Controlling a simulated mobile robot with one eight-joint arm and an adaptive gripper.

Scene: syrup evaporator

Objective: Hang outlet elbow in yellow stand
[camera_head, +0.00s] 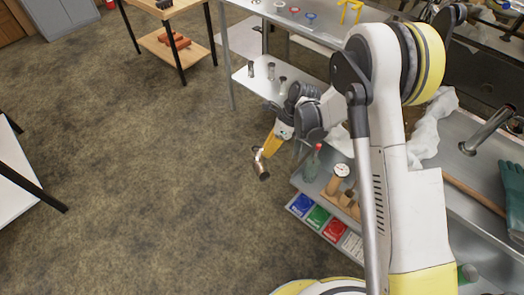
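The outlet elbow (263,170) is a small brownish metal pipe piece near the middle of the head view. My gripper (260,154), at the end of the yellow wrist part, points down and appears shut on it. The elbow is held in the air over the carpet, left of the low shelf. The fingers are small here and the exact grip is hard to see. The yellow stand (350,9) is a thin yellow frame on the metal table at the top, well apart from the gripper and partly cut off by the picture's edge.
Colored rings (294,10) lie on the metal table (262,38) left of the stand. Metal cylinders stand on its lower shelf. A green bottle (312,163), a gauge (341,170) and colored boxes (318,216) fill the near shelf. The carpet (130,170) at left is clear.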

